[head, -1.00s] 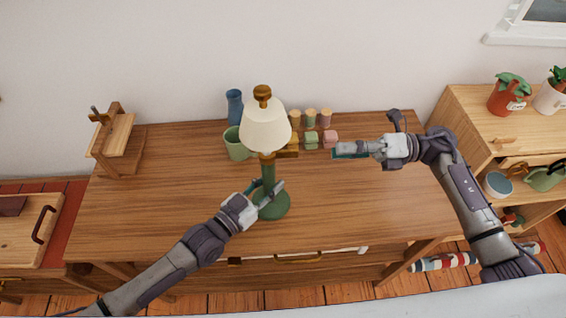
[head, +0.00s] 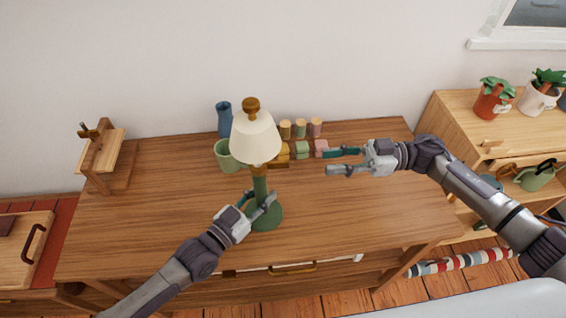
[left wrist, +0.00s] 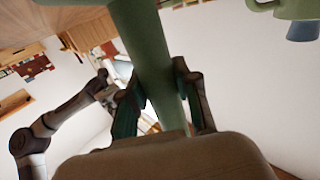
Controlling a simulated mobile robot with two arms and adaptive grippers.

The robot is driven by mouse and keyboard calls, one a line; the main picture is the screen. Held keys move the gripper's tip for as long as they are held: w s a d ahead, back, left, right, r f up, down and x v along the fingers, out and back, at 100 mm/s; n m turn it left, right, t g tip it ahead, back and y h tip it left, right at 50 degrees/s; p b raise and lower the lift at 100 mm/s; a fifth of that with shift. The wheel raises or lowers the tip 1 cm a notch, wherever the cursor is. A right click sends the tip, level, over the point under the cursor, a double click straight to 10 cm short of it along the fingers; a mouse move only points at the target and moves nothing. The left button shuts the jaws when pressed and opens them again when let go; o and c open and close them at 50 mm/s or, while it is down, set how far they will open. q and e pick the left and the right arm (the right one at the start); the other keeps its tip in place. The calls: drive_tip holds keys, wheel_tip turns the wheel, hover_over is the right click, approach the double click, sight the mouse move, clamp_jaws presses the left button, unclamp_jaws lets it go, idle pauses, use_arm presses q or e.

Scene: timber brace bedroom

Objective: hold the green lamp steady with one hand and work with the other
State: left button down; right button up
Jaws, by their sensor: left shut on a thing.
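The green lamp (head: 260,188) stands upright on the wooden desk (head: 190,210), with a cream shade and a round green base. My left gripper (head: 259,197) is shut around its green stem, just above the base. In the left wrist view the stem (left wrist: 150,50) passes between the two fingers. My right gripper (head: 329,161) is open and empty above the desk, to the right of the lamp and apart from it. Its two fingers point left, toward the small blocks.
Behind the lamp are a green cup (head: 226,157), a blue vase (head: 224,120) and several small coloured blocks (head: 302,150). A wooden stand (head: 103,165) is at the desk's back left. A shelf with potted plants (head: 492,100) stands at right. The desk's front right is clear.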

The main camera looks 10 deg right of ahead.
sight(283, 168)
drive_tip(key=a, duration=1.1)
drive_tip(key=shift+w+a, duration=0.15)
drive_tip(key=shift+a, duration=0.05)
clamp_jaws()
